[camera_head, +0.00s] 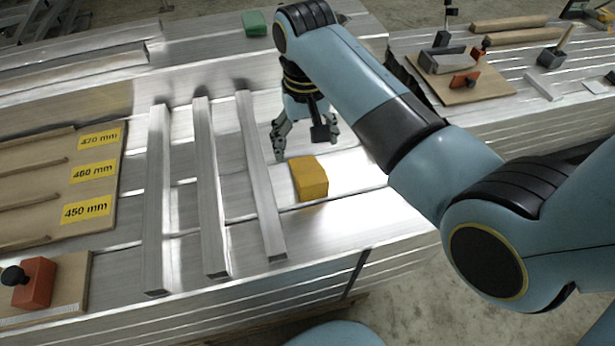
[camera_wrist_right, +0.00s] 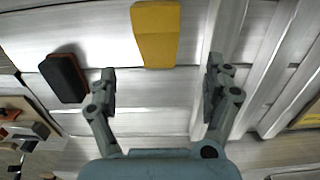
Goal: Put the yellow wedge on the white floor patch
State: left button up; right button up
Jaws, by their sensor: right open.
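The yellow wedge (camera_head: 310,180) lies on the aluminium surface, right of three long bars. In the wrist view the wedge (camera_wrist_right: 156,33) is at the top centre, beyond the fingertips. My right gripper (camera_head: 305,147) is open and empty, just behind the wedge in the head view and apart from it. In the wrist view its fingers (camera_wrist_right: 161,75) are spread wide, with bare metal between them. A bright, whitish area (camera_head: 352,168) lies right of the wedge; I cannot tell whether it is the white floor patch or glare. My left gripper is not in view.
Aluminium bars (camera_head: 207,185) lie left of the wedge. A black and orange block (camera_wrist_right: 64,77) lies near the right gripper in the wrist view. A green block (camera_head: 254,23) stands at the back. A board with yellow labels (camera_head: 92,171) is at left.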

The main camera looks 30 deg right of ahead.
aim_at(309, 168)
notch_tip(309, 168, down, 4)
jog(key=shift+s+d+f+b, duration=0.1)
jog(key=shift+f+b, duration=0.05)
jog(key=shift+b, duration=0.35)
jog(key=f+b, duration=0.1)
jog(key=f, duration=0.4)
jog(key=shift+s, duration=0.2)
jog(key=shift+f, duration=0.3)
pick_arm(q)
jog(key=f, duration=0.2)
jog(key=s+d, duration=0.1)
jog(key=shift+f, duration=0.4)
pick_arm(e)
jog(key=shift+c, duration=0.4)
